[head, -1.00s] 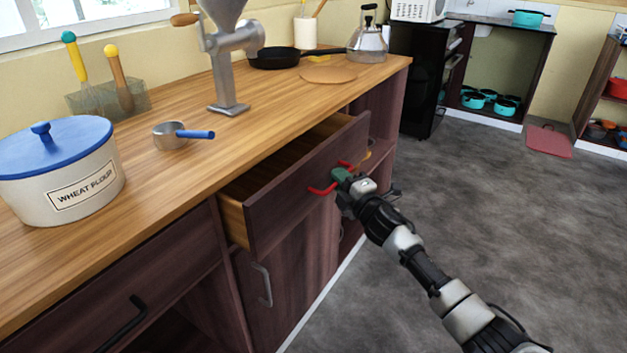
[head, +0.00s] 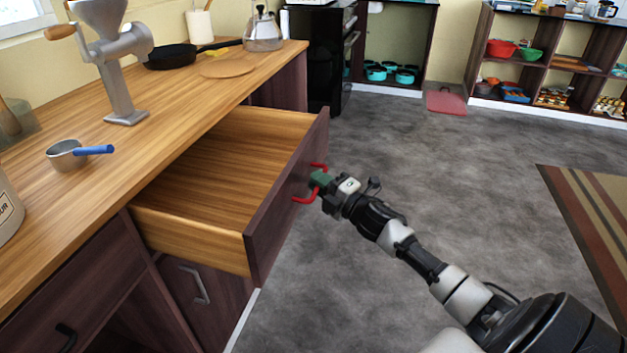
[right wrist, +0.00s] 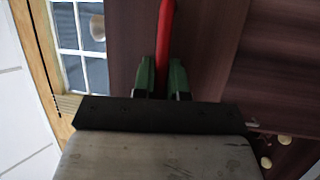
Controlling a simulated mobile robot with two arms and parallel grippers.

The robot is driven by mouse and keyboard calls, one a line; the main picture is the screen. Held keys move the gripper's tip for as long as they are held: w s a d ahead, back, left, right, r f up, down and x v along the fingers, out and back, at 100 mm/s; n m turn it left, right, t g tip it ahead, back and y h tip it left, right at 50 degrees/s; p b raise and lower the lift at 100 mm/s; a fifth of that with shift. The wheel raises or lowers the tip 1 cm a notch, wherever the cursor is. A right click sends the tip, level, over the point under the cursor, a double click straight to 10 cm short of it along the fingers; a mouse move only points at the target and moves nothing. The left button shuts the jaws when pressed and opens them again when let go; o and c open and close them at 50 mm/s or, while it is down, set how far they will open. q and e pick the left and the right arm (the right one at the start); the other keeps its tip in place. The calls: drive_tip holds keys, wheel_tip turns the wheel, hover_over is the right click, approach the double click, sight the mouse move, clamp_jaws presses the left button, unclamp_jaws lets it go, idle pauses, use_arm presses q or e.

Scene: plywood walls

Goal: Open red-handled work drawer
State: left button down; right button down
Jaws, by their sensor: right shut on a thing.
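The work drawer (head: 277,218) has a dark wood front and a light wood inside. It stands pulled well out from under the counter, and its inside looks empty. Its red handle (head: 305,198) is on the front face. My right gripper (head: 319,180) is shut on the handle, with its green fingertips around the bar. In the right wrist view the red handle (right wrist: 166,45) runs up from between the green fingers (right wrist: 161,80). My left gripper is not in view.
The wooden counter (head: 190,110) carries a metal grinder (head: 118,60), a measuring cup with a blue handle (head: 68,154), a black pan (head: 170,56) and a kettle (head: 264,30). A cabinet door (head: 205,295) is below the drawer. Grey floor (head: 450,170) to the right is clear.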

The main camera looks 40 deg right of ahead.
drive_tip(key=c, duration=1.2)
unclamp_jaws()
drive_tip(key=v, duration=1)
drive_tip(key=shift+s+d, duration=0.15)
drive_tip(key=shift+s, duration=0.25)
